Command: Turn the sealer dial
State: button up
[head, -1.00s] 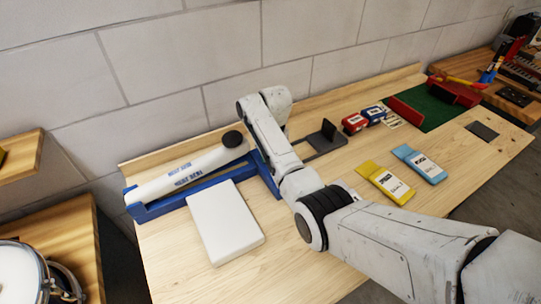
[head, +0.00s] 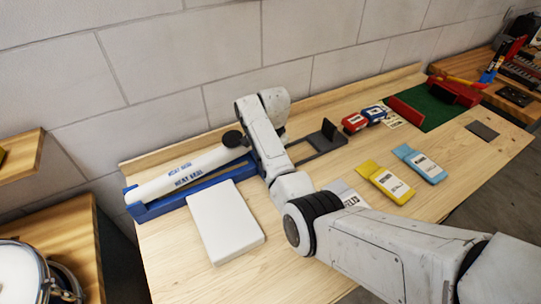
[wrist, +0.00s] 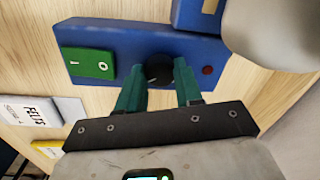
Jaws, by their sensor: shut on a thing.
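The heat sealer is blue with a white arm lettered HEAT SEAL (head: 188,172), at the left of the bench in the head view. In the wrist view its blue end panel (wrist: 120,45) carries the round black dial (wrist: 158,68), between a green rocker switch (wrist: 88,63) and a small red lamp (wrist: 208,70). My gripper (wrist: 157,78) has its two teal fingers on either side of the dial, shut on it. In the head view my arm hides the dial and my gripper.
A white slab (head: 225,222) lies before the sealer. A pale packet marked FELTS (wrist: 35,112), a yellow packet (head: 385,182) and a blue packet (head: 419,163) lie to the right. A dark grey stand (head: 318,143) is behind my arm.

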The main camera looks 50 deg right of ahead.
jog(key=shift+w+r, duration=0.1)
dwell(0.3)
jog(key=o, duration=1)
jog(key=r, duration=0.3)
jog(key=r+b, duration=0.1)
jog(key=r, duration=0.3)
jog(key=r+b, duration=0.1)
jog(key=r, duration=0.2)
jog(key=shift+s+r, duration=0.35)
jog(key=shift+f, duration=0.1)
